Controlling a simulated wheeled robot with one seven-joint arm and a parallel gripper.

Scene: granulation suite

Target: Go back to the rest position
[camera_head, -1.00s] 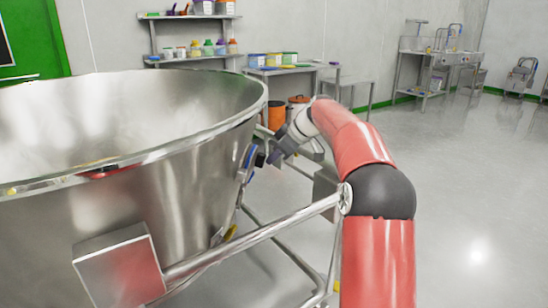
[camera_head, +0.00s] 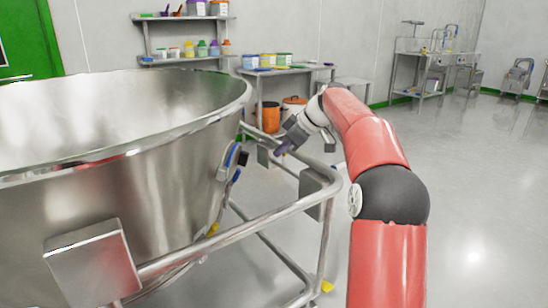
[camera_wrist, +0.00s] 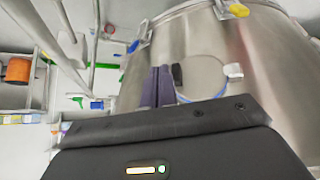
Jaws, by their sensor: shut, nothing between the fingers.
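My gripper (camera_head: 283,148) is at the end of my red arm, to the right of a large steel vessel (camera_head: 130,165). In the wrist view its two dark purple fingers (camera_wrist: 158,86) are together with nothing between them. The vessel's wall (camera_wrist: 200,45) lies beyond the fingers, with a round port that has a blue rim and a black and a white fitting. In the head view the gripper is a little apart from the vessel's side, where a blue and black fitting (camera_head: 232,158) shows.
A tubular steel frame (camera_head: 260,222) runs beside the vessel, below and close to my gripper. A bench (camera_head: 290,72) with tubs stands at the back, near an orange bin (camera_head: 270,117). Open floor (camera_head: 480,190) lies to the right.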

